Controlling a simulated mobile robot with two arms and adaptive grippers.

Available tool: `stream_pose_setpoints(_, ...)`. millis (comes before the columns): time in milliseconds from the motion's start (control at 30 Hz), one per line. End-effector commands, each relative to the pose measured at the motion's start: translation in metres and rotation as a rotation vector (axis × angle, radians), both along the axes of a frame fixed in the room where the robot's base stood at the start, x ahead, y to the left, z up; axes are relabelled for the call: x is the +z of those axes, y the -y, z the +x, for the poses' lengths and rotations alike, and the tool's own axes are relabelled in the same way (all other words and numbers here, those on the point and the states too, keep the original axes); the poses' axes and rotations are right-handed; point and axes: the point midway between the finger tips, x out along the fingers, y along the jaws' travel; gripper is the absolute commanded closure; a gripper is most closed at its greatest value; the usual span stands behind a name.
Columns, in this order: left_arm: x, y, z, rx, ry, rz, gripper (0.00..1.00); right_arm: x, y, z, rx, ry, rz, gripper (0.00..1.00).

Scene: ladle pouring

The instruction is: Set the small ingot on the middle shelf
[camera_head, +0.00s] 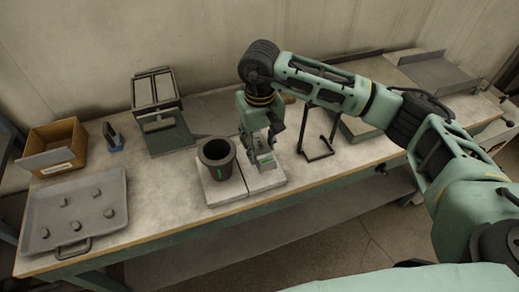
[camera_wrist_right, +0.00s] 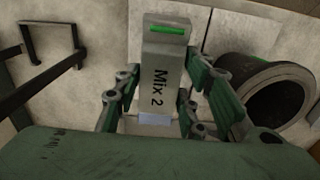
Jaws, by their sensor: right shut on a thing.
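My right gripper (camera_head: 261,148) is over the table, shut on a light grey block (camera_head: 266,161) with a green mark. In the right wrist view the block (camera_wrist_right: 160,80) sits between the fingers, labelled "Mix 2" with a green strip at one end. It is held just over or on a pale slab (camera_head: 262,181); I cannot tell whether it touches. Several small grey lumps, one a piece (camera_head: 108,212), lie apart on a grey tray (camera_head: 32,232) at the left. I cannot tell which thing is the small ingot, and no middle shelf is clearly recognisable. My left gripper is out of view.
A dark crucible (camera_head: 217,158) stands close left of the gripper and shows in the right wrist view (camera_wrist_right: 262,92). A black wire stand (camera_head: 318,153) is to the right. A cardboard box (camera_head: 70,134) and metal rack (camera_head: 158,112) stand behind. The table's right front is clear.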

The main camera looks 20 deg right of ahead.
Motion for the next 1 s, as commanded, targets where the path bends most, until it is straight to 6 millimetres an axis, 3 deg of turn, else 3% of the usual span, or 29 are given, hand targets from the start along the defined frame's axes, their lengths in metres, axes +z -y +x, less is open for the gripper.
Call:
stream_pose_setpoints(100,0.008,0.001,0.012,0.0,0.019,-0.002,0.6,-0.009,-0.001,0.0,-0.001,-0.004,0.001,1.0)
stream_pose_setpoints(333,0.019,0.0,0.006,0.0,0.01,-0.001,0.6,-0.037,-0.001,0.001,0.0,-0.001,0.001,1.0)
stream_pose_setpoints(767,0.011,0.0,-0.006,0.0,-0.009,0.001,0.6,-0.044,-0.001,0.001,0.0,0.002,0.001,1.0)
stream_pose_setpoints(800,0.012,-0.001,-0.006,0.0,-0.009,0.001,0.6,-0.044,0.0,0.001,0.0,0.0,0.0,0.6)
stream_pose_setpoints(1000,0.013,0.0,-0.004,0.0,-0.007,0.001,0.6,-0.044,0.0,0.0,0.0,-0.001,0.0,0.44)
